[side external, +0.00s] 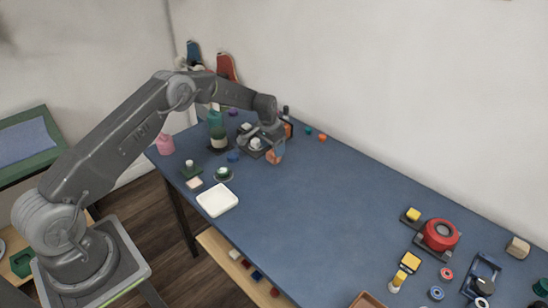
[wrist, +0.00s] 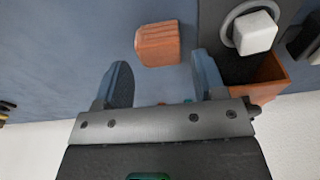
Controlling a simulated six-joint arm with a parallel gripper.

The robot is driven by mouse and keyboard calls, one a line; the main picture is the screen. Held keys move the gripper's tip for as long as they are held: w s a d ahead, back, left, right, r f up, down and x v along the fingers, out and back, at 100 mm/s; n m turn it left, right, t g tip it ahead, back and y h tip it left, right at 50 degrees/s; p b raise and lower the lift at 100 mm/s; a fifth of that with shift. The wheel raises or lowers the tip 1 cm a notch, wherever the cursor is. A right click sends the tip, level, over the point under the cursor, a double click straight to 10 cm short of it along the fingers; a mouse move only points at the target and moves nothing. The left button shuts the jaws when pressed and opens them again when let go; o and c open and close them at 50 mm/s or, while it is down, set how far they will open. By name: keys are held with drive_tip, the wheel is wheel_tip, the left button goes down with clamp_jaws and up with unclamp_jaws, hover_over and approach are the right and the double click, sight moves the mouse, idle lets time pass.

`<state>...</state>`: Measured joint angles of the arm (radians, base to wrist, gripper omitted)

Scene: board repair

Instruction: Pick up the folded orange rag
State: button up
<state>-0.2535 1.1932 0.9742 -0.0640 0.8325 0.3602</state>
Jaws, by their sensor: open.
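The folded orange rag (wrist: 158,43) is a small ribbed orange-brown block on the blue table top (wrist: 60,90). In the side view the rag (side external: 276,153) lies at the far left part of the table, just in front of my gripper (side external: 270,130). In the wrist view my gripper (wrist: 162,66) is open, with nothing between its two grey-blue fingers. The rag appears just beyond the fingertips, between their lines and apart from both. How high the fingers are above the table is hard to tell.
An open orange box (wrist: 268,78) stands close beside the right finger in the wrist view. Next to it is a white knob (wrist: 255,32) on a grey plate. The table's middle (side external: 340,200) is clear.

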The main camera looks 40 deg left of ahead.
sight(271, 158)
drive_tip(key=f, duration=0.3)
drive_tip(key=shift+w+f, duration=0.3)
drive_tip(key=c, duration=0.7)
drive_tip(key=shift+r, duration=0.15)
